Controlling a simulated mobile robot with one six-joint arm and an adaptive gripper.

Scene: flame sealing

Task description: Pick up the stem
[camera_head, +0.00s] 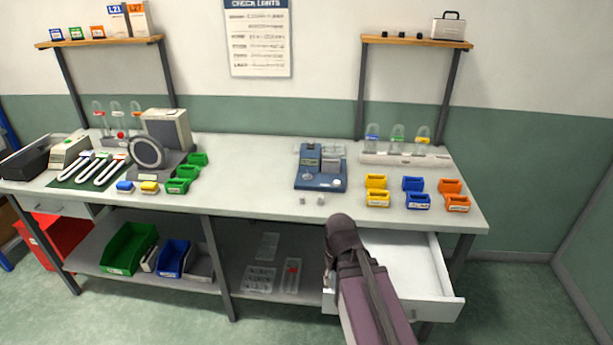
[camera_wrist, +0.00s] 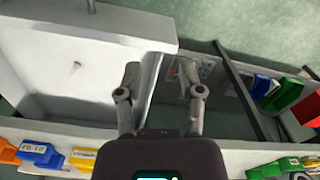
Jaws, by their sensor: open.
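In the head view my arm covers part of the drawer (camera_head: 440,270), and I cannot make out the small object or the fingertips there.
The workbench (camera_head: 250,200) carries a blue device (camera_head: 320,180), yellow, blue and orange bins at right, and a rack with glass bulbs (camera_head: 405,158). A lower shelf holds a green bin (camera_head: 128,248), a blue bin (camera_head: 172,260) and clear trays. Floor in front is free.

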